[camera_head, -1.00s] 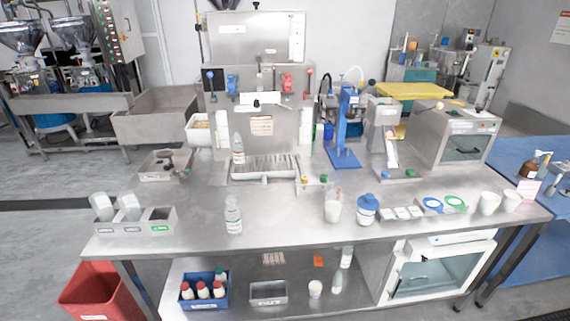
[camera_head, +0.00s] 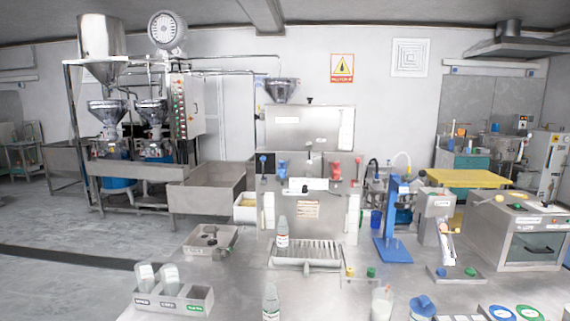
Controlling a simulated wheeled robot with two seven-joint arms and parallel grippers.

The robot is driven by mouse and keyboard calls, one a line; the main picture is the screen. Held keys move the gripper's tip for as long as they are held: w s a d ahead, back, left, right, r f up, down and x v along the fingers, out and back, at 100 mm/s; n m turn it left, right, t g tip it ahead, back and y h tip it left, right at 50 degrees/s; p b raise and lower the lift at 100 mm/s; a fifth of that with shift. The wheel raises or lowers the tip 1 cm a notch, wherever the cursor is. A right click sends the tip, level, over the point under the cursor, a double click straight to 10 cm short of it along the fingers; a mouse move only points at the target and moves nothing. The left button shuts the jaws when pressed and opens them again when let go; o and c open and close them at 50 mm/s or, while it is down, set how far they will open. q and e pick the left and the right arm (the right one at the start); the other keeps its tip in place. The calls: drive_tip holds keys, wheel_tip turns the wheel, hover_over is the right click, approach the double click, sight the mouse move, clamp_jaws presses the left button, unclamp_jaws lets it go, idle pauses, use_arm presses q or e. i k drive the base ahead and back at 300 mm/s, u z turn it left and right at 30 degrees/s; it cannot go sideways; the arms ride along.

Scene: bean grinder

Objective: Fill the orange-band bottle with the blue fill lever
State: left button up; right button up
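A filling machine (camera_head: 308,190) stands at the back of the steel table. A blue-knobbed lever (camera_head: 263,160) and a blue valve (camera_head: 282,170) are on its left side. A red-knobbed lever (camera_head: 358,163) and a red valve (camera_head: 335,171) are on its right. A second clear bottle (camera_head: 271,301) stands near the front, cut by the picture's lower edge. Neither of my grippers is in view.
A three-part bin (camera_head: 173,300) holding clear containers is at the front left. A grey tray (camera_head: 211,240) sits behind it. Bare tabletop (camera_head: 235,285) lies between the bin and front bottle.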

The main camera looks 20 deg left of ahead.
sight(262, 158)
drive_tip(key=u, duration=0.05)
drive_tip(key=k, duration=0.5)
drive_tip(key=u, duration=1.65)
drive_tip(key=i, duration=1.45)
drive_tip(key=z, duration=1.5)
